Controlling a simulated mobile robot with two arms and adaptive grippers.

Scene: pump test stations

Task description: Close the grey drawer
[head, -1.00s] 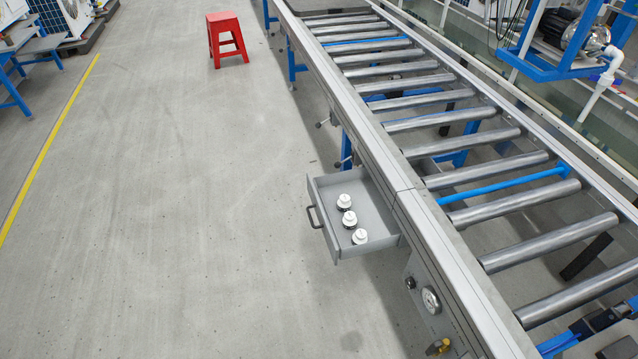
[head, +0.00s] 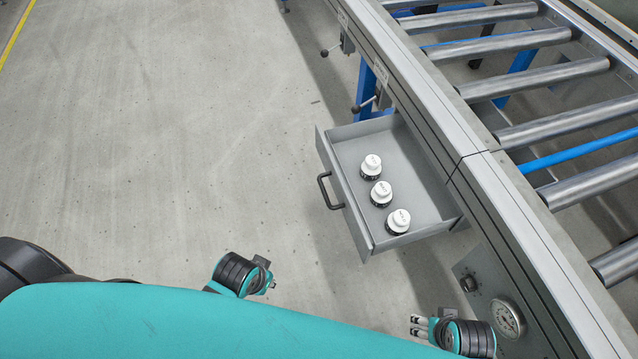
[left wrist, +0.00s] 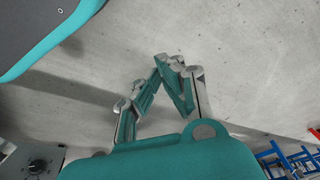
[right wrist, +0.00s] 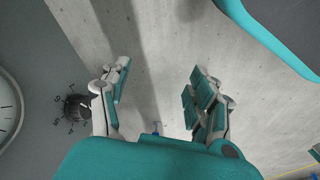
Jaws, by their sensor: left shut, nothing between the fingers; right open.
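The grey drawer (head: 435,207) is pulled out from the side of the roller conveyor in the head view. Its black handle (head: 325,191) is on its left front face. Three white-capped containers stand inside in a row. My left gripper (head: 271,283) is left of and nearer than the drawer, apart from it; in the left wrist view (left wrist: 172,62) its fingers meet with nothing between them. My right gripper (head: 416,326) is below the drawer in the picture, near the gauge panel, open and empty, as the right wrist view (right wrist: 157,85) also shows.
The conveyor (head: 480,160) runs along the right, with levers on its side beyond the drawer. A panel with a round gauge (head: 507,319) and a dark knob (head: 468,284) is close to my right gripper. The concrete floor left of the drawer is clear.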

